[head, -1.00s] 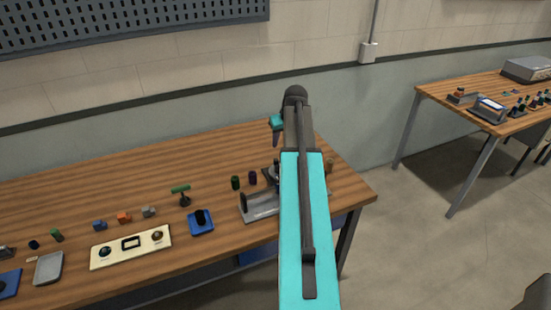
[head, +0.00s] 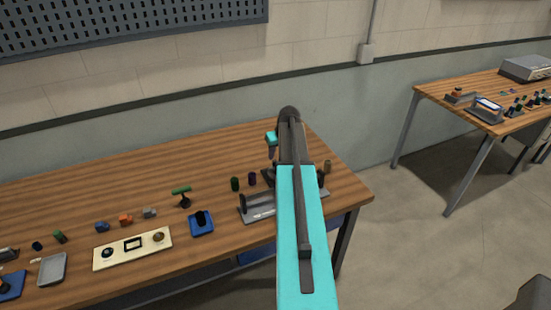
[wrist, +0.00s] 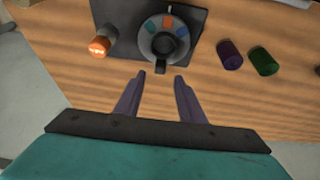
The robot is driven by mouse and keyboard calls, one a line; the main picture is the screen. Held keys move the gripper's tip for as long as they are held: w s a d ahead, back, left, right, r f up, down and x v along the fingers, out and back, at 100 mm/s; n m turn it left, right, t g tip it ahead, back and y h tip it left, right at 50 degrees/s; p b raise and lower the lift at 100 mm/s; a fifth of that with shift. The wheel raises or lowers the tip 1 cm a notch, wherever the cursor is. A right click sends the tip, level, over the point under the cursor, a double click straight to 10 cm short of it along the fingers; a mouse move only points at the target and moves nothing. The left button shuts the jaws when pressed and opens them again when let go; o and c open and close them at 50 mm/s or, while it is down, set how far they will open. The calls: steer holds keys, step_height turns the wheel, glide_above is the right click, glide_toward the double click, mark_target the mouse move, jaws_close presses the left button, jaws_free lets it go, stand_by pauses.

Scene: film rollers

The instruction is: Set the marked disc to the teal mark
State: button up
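The marked disc (wrist: 164,44) is a grey round dial on a dark base plate (wrist: 196,18) at the top of the wrist view.
An orange-topped cylinder (wrist: 100,45) stands left of the disc. A purple cylinder (wrist: 230,55) and a green cylinder (wrist: 262,62) lie to its right. A cream panel (head: 132,248) and a blue holder (head: 201,222) sit farther left on the wooden table (head: 100,180).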

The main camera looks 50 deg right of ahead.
mark_target(275, 160)
steer(key=shift+p+x, duration=0.85)
steer(key=shift+x, duration=1.9)
jaws_close()
